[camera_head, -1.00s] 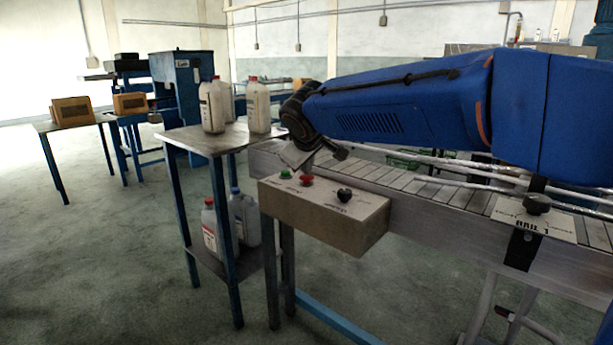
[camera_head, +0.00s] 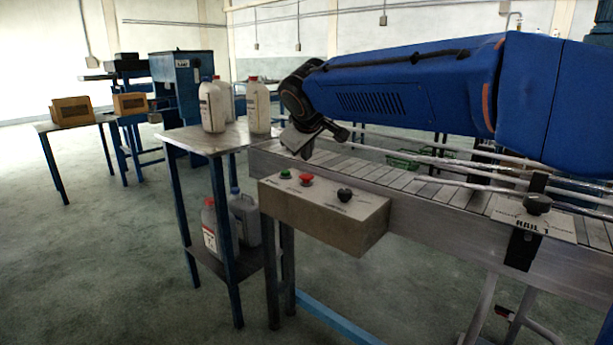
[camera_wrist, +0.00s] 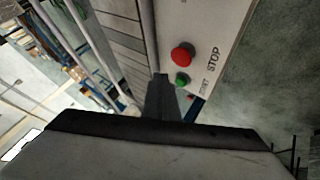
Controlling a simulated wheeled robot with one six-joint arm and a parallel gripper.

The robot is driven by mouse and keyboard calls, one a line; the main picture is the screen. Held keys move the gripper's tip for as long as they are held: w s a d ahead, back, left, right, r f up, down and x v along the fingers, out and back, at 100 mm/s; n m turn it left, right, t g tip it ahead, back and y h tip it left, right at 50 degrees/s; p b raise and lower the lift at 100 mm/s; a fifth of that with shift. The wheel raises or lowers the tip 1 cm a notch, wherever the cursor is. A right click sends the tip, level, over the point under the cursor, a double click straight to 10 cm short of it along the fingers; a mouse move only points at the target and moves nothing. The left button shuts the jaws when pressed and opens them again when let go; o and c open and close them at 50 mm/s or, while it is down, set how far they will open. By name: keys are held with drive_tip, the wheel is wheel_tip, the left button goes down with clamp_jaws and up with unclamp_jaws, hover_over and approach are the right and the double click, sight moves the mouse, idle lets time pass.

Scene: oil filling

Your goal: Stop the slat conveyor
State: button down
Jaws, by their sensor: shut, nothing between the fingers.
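The slat conveyor (camera_head: 385,172) runs from the centre to the right, with a control box (camera_head: 322,220) on its near side. On the box top are a green button (camera_head: 285,174), a red button (camera_head: 306,180) and a black knob (camera_head: 344,194). In the wrist view, the red button (camera_wrist: 182,54) lies beside the word STOP, and the green button (camera_wrist: 182,79) beside START. My gripper (camera_head: 303,150) is above the conveyor's near edge, behind and above the red button. Its shut fingers (camera_wrist: 160,92) show in the wrist view, apart from both buttons. They hold nothing.
A small table (camera_head: 190,137) with white bottles stands left of the box, with more bottles on its lower shelf. Long guide rails (camera_head: 430,160) run along the conveyor. A black knob (camera_head: 537,204) sits by the RAIL 1 plate. The floor in front is clear.

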drive_tip(key=shift+r, duration=1.25)
